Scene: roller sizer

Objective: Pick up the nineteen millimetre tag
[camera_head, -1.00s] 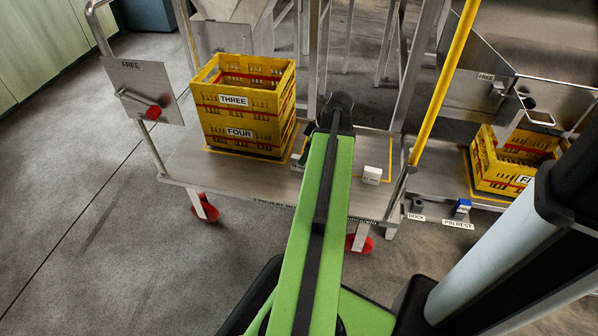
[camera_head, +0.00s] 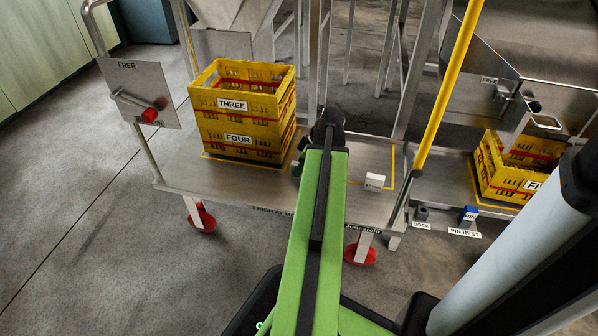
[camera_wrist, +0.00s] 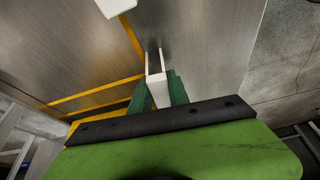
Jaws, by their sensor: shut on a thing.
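In the wrist view my gripper (camera_wrist: 158,92) points at the metal deck, its two green fingers shut on a small white tag (camera_wrist: 159,88). The white piece shows between and just beyond the fingertips. No writing on it can be read. A second white block (camera_head: 374,182) stands apart on the deck, right of my arm; a white block (camera_wrist: 115,6) also shows at the top of the wrist view. In the head view my arm mostly hides the gripper, beside the yellow crates.
Yellow crates labelled THREE (camera_head: 232,104) and FOUR (camera_head: 238,139) are stacked on the trolley deck (camera_head: 190,178) to the left. A yellow post (camera_head: 440,95) rises on the right. Another yellow crate (camera_head: 512,165) and a blue pin block (camera_head: 469,213) stand farther right.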

